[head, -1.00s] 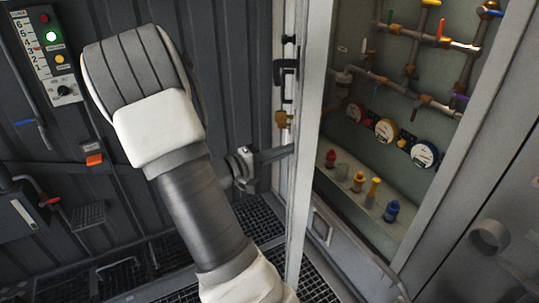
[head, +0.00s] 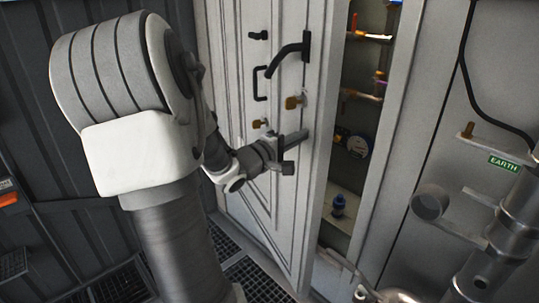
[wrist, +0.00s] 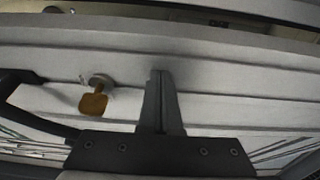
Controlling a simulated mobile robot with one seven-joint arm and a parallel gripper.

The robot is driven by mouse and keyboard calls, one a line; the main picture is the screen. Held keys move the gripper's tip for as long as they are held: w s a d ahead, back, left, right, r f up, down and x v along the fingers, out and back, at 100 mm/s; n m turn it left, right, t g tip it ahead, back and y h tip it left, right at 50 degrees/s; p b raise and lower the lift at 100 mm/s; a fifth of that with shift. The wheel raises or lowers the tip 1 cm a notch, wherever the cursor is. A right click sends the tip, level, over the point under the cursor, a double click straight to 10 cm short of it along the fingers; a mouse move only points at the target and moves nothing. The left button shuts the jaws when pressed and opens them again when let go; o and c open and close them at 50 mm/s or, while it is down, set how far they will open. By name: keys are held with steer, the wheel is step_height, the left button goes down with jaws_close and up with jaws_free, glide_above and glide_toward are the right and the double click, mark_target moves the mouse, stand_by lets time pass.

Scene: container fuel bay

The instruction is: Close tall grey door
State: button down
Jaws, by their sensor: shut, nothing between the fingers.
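The tall grey door (head: 288,215) is partly open in the head view, with its panelled face showing and a gap on its right. It carries a black lever (head: 292,56), a black pull handle (head: 260,84) and a brass fitting (head: 294,102). In the wrist view the shut fingers (wrist: 161,78) lie against or close to the pale door panel (wrist: 230,85). A brass tab (wrist: 94,104) is left of them.
On the right are a grey wall with a green EARTH label (head: 503,163) and metal pipework (head: 515,215). Floor grating (head: 255,280) lies below the door.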

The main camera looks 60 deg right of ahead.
mark_target(320, 140)
steer(key=s+a+b+x, duration=0.1)
steer(key=s+b+x, duration=0.1)
steer(key=b+x, duration=0.4)
steer(key=s+r+b+x, duration=0.1)
steer(key=s+b+x, duration=0.2)
steer(key=x, duration=1.3)
steer(key=shift+r+b, duration=0.25)
steer(key=shift+b, duration=1.2)
steer(key=shift+s+r, duration=0.1)
steer(key=shift+s, duration=0.05)
steer(key=shift+a, duration=0.15)
steer(key=v, duration=0.6)
steer(key=f+p+v, duration=0.1)
steer(key=v, duration=1.1)
steer(key=shift+w+f, duration=0.3)
steer(key=shift+w, duration=0.1)
